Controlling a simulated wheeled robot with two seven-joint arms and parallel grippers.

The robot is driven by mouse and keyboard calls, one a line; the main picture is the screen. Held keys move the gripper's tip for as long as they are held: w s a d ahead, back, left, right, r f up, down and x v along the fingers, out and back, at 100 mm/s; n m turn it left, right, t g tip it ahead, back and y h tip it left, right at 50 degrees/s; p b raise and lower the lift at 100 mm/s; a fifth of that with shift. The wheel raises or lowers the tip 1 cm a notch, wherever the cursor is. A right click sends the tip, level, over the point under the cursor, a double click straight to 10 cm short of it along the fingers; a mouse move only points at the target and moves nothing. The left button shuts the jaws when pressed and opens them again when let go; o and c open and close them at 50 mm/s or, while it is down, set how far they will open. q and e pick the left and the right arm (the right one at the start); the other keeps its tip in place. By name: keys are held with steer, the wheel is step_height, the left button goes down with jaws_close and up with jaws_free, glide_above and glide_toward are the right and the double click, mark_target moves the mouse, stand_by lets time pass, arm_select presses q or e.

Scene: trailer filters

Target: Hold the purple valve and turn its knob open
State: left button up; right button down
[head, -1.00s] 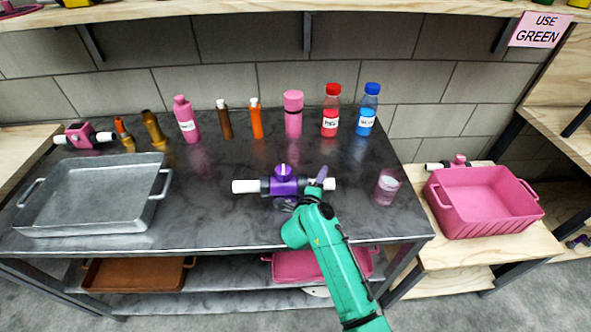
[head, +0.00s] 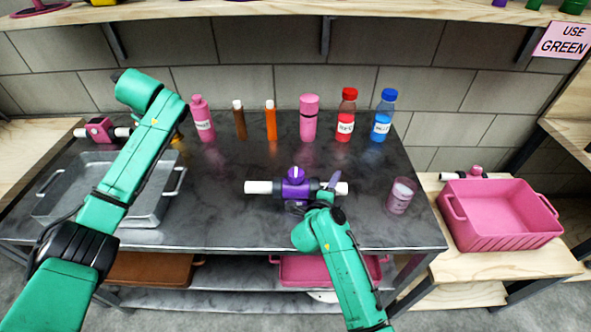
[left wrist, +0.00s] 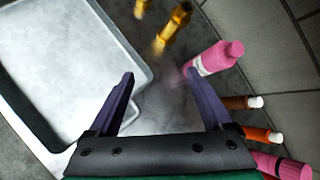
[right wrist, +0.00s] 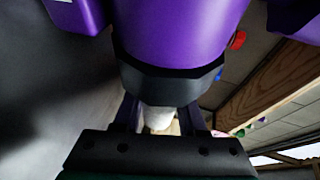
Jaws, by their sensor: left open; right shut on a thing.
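The purple valve (head: 296,188) lies across the metal table, with white pipe ends left and right and a purple knob (head: 295,174) on top. My right gripper (head: 328,190) is shut on the valve at its right side, by the dark collar and white pipe. In the right wrist view the purple body (right wrist: 178,30) fills the top, with the dark collar (right wrist: 170,82) between the fingers. My left gripper (left wrist: 165,95) is open and empty above the table, near the grey tray and a pink bottle. In the head view the left arm hides its fingers.
A grey metal tray (head: 70,158) is at the left of the table (head: 240,225). Pink, brown, orange, red and blue bottles line the back. A glass (head: 401,195) stands right of the valve. A pink crate (head: 503,240) is on the right side bench.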

arm_select(q)
steer(key=s+d+r+m+h, duration=0.1)
steer(key=d+r+m+h, duration=0.15)
steer(key=d, duration=0.75)
steer(key=s+d+r+m+h, duration=0.15)
steer(key=d+m, duration=0.25)
steer(key=d, duration=0.5)
steer(key=m+g+h, duration=0.1)
steer(key=m+g, duration=0.2)
steer(key=m, duration=0.6)
glide_toward(296, 173)
steer(key=x, duration=0.8)
steer(key=shift+w+f, duration=0.15)
steer(key=shift+f, duration=0.2)
steer(key=shift+n, duration=0.25)
jaws_close()
